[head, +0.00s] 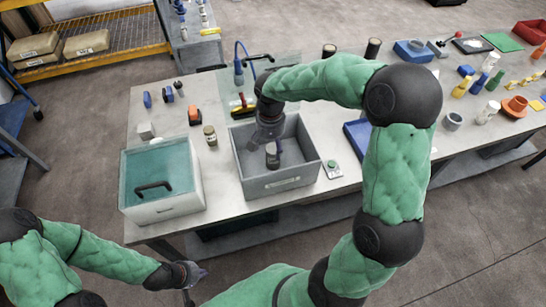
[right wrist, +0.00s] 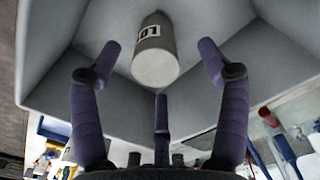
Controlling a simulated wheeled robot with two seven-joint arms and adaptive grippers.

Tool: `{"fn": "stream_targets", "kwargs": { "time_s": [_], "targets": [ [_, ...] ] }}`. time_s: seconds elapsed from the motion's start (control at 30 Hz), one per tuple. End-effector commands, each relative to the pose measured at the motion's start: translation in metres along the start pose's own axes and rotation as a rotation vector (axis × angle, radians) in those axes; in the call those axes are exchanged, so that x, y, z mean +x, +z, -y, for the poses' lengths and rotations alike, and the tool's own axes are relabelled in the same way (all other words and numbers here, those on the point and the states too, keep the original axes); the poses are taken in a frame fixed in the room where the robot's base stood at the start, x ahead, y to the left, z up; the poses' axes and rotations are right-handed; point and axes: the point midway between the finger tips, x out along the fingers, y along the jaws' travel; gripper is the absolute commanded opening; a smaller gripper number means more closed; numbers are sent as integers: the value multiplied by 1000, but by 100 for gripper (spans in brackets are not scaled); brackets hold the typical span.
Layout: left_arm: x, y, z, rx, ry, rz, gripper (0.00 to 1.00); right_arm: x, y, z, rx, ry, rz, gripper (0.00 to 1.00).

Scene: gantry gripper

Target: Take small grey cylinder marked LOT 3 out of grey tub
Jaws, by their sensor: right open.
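The grey tub (head: 300,175) stands open on the table in the middle of the head view. My right gripper (head: 268,143) reaches down into the tub above the cylinder. In the right wrist view its fingers (right wrist: 158,75) are spread around the cylinder's near end with gaps, not gripping it. My left gripper (head: 195,276) hangs low in front of the table; its fingers are too small to judge.
A white box with a teal lid and black handle (head: 155,190) stands left of the tub. A small jar (head: 210,136) stands between them. A small device with a green button (head: 332,168) and a blue tray (head: 357,135) lie right of the tub. Its walls surround my right gripper.

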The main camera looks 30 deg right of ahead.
Motion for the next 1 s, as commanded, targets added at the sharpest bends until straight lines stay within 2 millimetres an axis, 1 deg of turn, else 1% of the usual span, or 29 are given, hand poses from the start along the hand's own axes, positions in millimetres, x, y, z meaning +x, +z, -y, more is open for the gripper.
{"fn": "stream_targets", "kwargs": {
  "time_s": [0.17,0.27,0.3,0.4,0.63,0.67,0.7,0.77,0.8,0.87,0.9,0.93,1.0],
  "targets": [
    [6,0,2,0,0,0,0,18,-1,-4,1,1,3,76],
    [10,0,3,0,0,0,0,34,-2,-8,1,1,3,76],
    [11,0,4,0,0,0,0,40,-2,-8,0,2,4,76],
    [12,0,4,0,0,0,0,49,-2,-7,0,1,2,76],
    [12,0,4,0,0,0,0,50,-2,-7,0,-1,0,76],
    [12,0,4,0,0,0,0,50,-2,-7,0,-1,0,73],
    [12,0,4,0,0,0,0,50,-2,-7,0,-1,0,62],
    [12,0,4,0,0,0,0,50,-2,-7,0,-1,0,45],
    [12,0,4,0,0,0,0,50,-2,-7,0,0,0,34],
    [12,0,4,0,0,0,0,50,-2,-7,0,0,0,17],
    [12,0,4,0,0,0,0,50,-2,-7,0,0,0,6],
    [12,0,4,0,0,0,0,50,-2,-7,0,0,0,0],
    [12,0,4,0,0,0,0,49,-3,-7,0,-1,-2,0]
  ]
}}
